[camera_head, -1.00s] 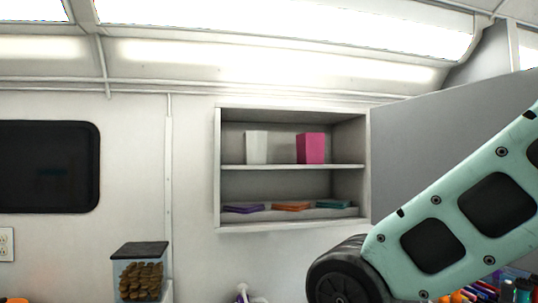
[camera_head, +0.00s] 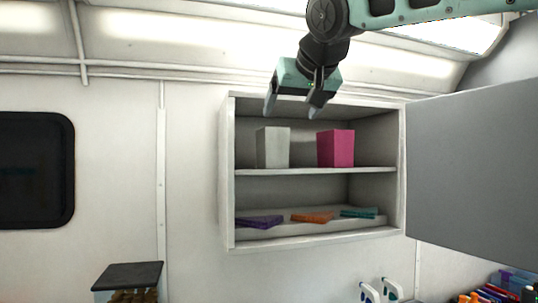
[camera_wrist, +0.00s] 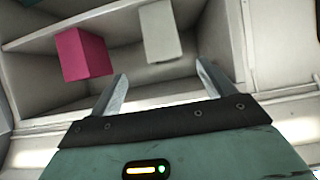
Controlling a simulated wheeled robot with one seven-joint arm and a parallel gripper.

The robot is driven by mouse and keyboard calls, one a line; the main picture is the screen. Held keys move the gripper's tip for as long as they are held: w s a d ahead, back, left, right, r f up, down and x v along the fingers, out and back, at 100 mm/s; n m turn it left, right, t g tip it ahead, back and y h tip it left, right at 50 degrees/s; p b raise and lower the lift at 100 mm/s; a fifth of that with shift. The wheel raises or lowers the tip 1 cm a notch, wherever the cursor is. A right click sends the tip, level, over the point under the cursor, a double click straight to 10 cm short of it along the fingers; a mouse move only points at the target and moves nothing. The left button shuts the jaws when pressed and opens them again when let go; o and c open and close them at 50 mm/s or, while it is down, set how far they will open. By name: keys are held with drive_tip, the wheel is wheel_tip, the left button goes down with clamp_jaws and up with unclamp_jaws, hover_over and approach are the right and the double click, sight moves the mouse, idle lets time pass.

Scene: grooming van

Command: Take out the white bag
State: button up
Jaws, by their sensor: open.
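The white bag (camera_head: 273,148) stands upright on the upper shelf of the open wall cabinet (camera_head: 228,200), left of a pink bag (camera_head: 336,148). My gripper (camera_head: 292,110) hangs at the cabinet's top front edge, fingers pointing down, open and empty. Its fingertips are above the white bag in the head view. In the wrist view the white bag (camera_wrist: 160,32) lies ahead, between the lines of the two open fingers (camera_wrist: 162,82). The pink bag (camera_wrist: 83,54) is off to the left there. I see no contact with either bag.
The lower shelf holds folded purple (camera_head: 259,222), orange (camera_head: 313,217) and teal (camera_head: 359,212) cloths. The grey cabinet door (camera_head: 475,165) stands open at the right. A dark-lidded container (camera_head: 128,276) and several bottles (camera_head: 500,290) stand below.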

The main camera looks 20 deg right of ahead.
sight(279, 131)
drive_tip(key=p+x, duration=0.2)
drive_tip(key=x, duration=0.6)
drive_tip(key=shift+w+p, duration=0.15)
drive_tip(key=shift+p, duration=0.15)
drive_tip(key=shift+w+a+f+p, duration=0.1)
drive_tip(key=shift+w+f+p, duration=0.05)
drive_tip(key=shift+w+p, duration=0.4)
drive_tip(key=p+x, duration=0.2)
drive_tip(key=x, duration=0.1)
drive_tip(key=shift+w+a, duration=0.15)
drive_tip(key=shift+w, duration=0.1)
drive_tip(key=shift+w+f, duration=0.35)
drive_tip(key=c, duration=1.1)
drive_tip(key=shift+r, duration=0.1)
